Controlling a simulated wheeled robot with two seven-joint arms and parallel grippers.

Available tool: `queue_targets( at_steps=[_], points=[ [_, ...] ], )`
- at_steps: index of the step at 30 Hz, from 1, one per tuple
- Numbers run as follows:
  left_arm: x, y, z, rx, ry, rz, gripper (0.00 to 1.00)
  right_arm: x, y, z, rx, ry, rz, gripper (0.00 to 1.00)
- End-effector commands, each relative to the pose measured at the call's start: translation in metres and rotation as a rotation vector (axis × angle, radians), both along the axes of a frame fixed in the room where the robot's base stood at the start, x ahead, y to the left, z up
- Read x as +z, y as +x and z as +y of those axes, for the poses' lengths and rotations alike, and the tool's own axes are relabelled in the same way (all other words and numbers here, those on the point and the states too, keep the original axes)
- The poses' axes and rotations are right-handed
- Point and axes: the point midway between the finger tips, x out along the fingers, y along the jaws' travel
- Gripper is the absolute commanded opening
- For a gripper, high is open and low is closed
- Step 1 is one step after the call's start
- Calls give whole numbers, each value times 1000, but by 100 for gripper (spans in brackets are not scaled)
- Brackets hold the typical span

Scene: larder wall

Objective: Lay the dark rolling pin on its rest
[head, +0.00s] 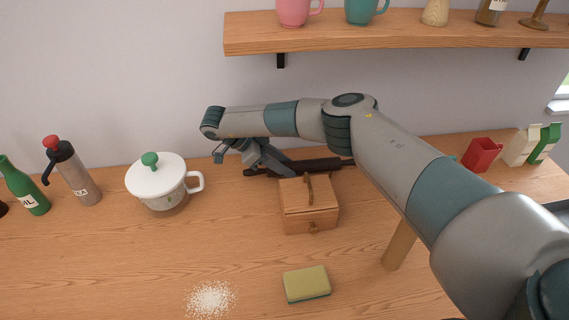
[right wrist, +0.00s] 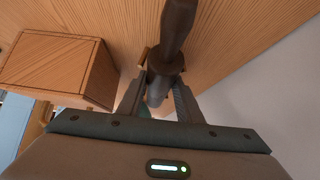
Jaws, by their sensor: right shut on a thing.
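The dark rolling pin (head: 312,166) lies lengthwise near the wall, behind the wooden box, in the head view. My right gripper (head: 256,156) is at its left part, with the wrist and arm partly covering it. In the right wrist view, the dark pin (right wrist: 178,28) runs up from between the fingers of the right gripper (right wrist: 158,92), which is shut on it. I cannot clearly make out the rest, nor tell whether the pin touches it or the counter. My left gripper is not in view.
A lidded wooden box (head: 310,213) stands just in front of the pin. A sponge (head: 306,284), white powder (head: 211,299) and a white lidded pot (head: 160,190) are on the counter (head: 110,260). A shelf (head: 400,32) with mugs hangs above my arm.

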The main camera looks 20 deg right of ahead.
Motion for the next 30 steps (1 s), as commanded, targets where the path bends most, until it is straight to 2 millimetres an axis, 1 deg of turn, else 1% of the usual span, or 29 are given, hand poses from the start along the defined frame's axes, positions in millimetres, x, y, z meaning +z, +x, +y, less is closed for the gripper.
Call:
queue_targets(
  at_steps=[1, 4, 14, 15, 17, 18, 26, 30],
  points=[
    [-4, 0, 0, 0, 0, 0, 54, -3, 0, 0, -1, -1, 0, 1],
    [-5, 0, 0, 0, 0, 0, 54, -5, 0, 0, -1, -1, 0, 1],
    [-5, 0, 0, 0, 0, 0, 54, -6, 0, 0, 0, -1, 0, 1],
    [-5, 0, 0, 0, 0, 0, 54, -6, 0, 0, 0, -1, 0, 37],
    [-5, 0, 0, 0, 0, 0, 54, -6, 0, 0, 0, 0, 0, 51],
    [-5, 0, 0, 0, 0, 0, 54, -6, 0, 0, 0, 0, 0, 54],
    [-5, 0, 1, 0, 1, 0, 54, -7, 0, 0, 1, 0, 1, 54],
    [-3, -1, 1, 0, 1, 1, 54, -3, 0, 0, 0, 0, 0, 54]
  ],
)
